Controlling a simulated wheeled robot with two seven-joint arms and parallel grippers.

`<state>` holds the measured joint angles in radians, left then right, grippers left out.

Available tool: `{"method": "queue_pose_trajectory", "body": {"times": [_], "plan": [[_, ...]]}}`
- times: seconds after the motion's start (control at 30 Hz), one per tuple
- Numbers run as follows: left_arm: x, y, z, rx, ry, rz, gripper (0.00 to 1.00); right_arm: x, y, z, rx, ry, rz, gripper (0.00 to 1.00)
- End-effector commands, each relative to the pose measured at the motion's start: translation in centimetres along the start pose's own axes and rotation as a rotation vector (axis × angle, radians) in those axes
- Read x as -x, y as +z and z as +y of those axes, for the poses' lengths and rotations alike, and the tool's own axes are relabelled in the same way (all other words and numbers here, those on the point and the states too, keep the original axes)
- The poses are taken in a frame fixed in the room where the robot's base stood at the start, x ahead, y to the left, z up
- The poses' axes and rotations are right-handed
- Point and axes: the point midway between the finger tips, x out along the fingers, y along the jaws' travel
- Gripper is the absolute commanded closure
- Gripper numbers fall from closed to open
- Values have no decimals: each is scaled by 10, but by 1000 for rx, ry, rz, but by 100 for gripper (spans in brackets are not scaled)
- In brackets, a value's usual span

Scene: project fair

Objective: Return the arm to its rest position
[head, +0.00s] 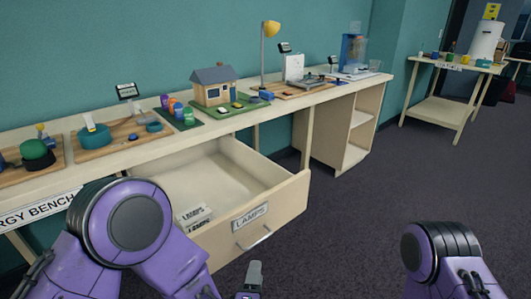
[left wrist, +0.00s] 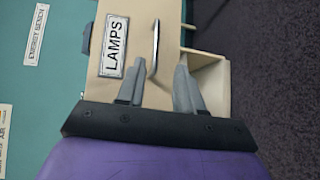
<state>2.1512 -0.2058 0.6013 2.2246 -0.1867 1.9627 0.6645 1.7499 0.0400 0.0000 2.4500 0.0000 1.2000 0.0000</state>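My left arm comes in from the left in the head view, with its gripper (head: 254,276) low in the picture, in front of and below the open drawer (head: 291,203). In the left wrist view the two grey fingers of the left gripper (left wrist: 156,85) are spread apart with nothing between them. The drawer's LAMPS label (left wrist: 114,46) and metal handle (left wrist: 153,48) show beyond the fingertips, and the fingers look clear of the handle. My right arm shows as a purple and black link at the lower right of the head view; its gripper is hidden.
The drawer sticks out from the long bench (head: 75,178) and holds small labelled boxes (head: 195,214). A model house (head: 213,85), a yellow lamp (head: 269,30) and other exhibits stand on the bench. A side table (head: 437,109) stands at the back right. The carpet between is clear.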

Motion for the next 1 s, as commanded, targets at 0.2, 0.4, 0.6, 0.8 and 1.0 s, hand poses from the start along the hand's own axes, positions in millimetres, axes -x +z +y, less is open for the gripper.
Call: {"method": "queue_pose_trajectory", "body": {"times": [0.2,0.4,0.6,0.8,1.0], "plan": [[40,-87,-94,-776,-462,-144,64,20,-8,2,0,0,0,57],[150,-204,-159,-1069,-960,-259,64,45,-19,4,0,0,0,57],[225,-260,-171,-1074,-1194,-238,64,60,-25,6,0,0,0,57],[234,-261,-177,-1066,-1216,-244,64,60,-25,5,0,0,0,57],[233,-260,-177,-1066,-1213,-243,64,60,-25,5,0,0,0,57]]}}
